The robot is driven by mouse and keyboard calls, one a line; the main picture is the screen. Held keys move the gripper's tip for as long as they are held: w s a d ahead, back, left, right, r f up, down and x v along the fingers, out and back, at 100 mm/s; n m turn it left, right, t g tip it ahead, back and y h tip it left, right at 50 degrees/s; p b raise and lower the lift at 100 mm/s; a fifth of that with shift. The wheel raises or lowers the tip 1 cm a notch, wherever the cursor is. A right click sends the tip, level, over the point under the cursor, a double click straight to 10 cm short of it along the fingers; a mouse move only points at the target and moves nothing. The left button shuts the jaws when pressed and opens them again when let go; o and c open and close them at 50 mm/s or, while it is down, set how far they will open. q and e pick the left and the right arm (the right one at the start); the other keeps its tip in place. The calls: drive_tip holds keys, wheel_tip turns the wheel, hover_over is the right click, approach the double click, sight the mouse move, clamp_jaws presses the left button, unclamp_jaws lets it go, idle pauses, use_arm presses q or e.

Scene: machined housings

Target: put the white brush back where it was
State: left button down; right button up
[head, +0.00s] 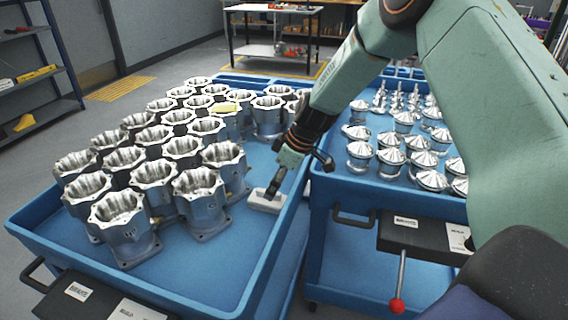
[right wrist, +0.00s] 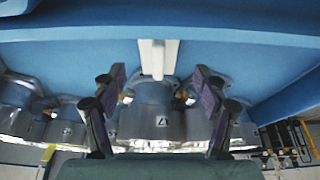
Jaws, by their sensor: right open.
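The white brush (head: 264,201) lies on the floor of the left blue cart tray, beside the housings and near the tray's right wall. In the right wrist view, the brush (right wrist: 157,58) shows as a pale bar against blue, ahead of and between the two fingertips. My right gripper (head: 273,188) is just above the brush in the head view. In the right wrist view, my right gripper (right wrist: 159,76) is open, with a gap to the brush on each side. How high it is above the brush is hard to tell. My left gripper is not in view.
Several silver housings (head: 123,222) stand in rows in the left blue tray (head: 205,280), close to the gripper. A second blue cart (head: 345,195) with domed metal parts (head: 391,158) stands at right. The left tray's front right floor is clear.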

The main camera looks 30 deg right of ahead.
drive_tip(key=p+v, duration=0.1)
drive_tip(key=v, duration=0.5)
